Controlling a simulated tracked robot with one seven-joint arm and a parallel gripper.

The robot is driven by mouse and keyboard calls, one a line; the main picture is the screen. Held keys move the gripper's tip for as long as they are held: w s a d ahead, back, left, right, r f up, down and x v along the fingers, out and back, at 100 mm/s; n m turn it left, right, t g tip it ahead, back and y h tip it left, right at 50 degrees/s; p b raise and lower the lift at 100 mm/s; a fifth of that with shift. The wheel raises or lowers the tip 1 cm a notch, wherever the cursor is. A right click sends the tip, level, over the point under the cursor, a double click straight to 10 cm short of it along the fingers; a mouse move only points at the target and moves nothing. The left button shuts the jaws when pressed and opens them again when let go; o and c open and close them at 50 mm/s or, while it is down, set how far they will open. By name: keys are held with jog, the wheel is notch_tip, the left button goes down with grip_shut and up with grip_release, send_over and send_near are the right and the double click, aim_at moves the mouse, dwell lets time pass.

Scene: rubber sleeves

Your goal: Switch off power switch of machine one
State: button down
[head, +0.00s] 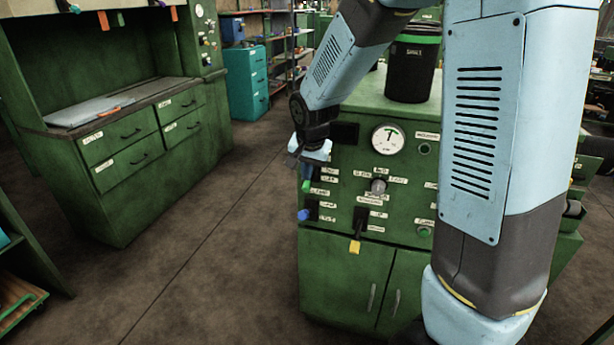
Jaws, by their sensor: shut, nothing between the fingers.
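A green machine cabinet (340,270) stands in front of me with a labelled control panel. Its panel has a yellow-tipped lever switch (355,246) pointing down, a blue-tipped switch (304,214) at the left edge and a green-tipped one (307,186) above that. A grey knob (378,186) and a green button (424,231) are also on the panel. The labels are too small to read, so I cannot tell which is the power switch. My gripper (304,166) is shut and empty at the panel's upper left, just above the green-tipped switch. Contact cannot be told.
A round gauge (385,138) sits on the panel, and a black bin (413,65) stands on the cabinet top. My arm hides the cabinet's right side. A green workbench with drawers (130,140) is at left. The floor (215,240) between is clear.

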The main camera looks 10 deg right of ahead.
jog(key=shift+s+a+r, duration=0.2)
jog(key=shift+s+r, duration=0.25)
jog(key=shift+s, duration=0.1)
jog(key=shift+s+a+r, duration=0.15)
jog(key=shift+s+r, duration=0.3)
jog(key=shift+s, duration=0.05)
jog(key=s+d+r+n, duration=0.1)
jog(key=s+d+r, duration=0.3)
jog(key=s, duration=0.4)
jog(key=s+d+r+n+t, duration=0.1)
jog(key=s+d+r+n, duration=0.1)
jog(key=s+d+r, duration=0.2)
jog(key=s+d+r+n, duration=0.2)
jog(key=s+d+r, duration=0.2)
jog(key=s+r, duration=0.3)
jog(key=s, duration=0.5)
jog(key=shift+d+r+t, duration=0.15)
jog(key=shift+d+t, duration=0.25)
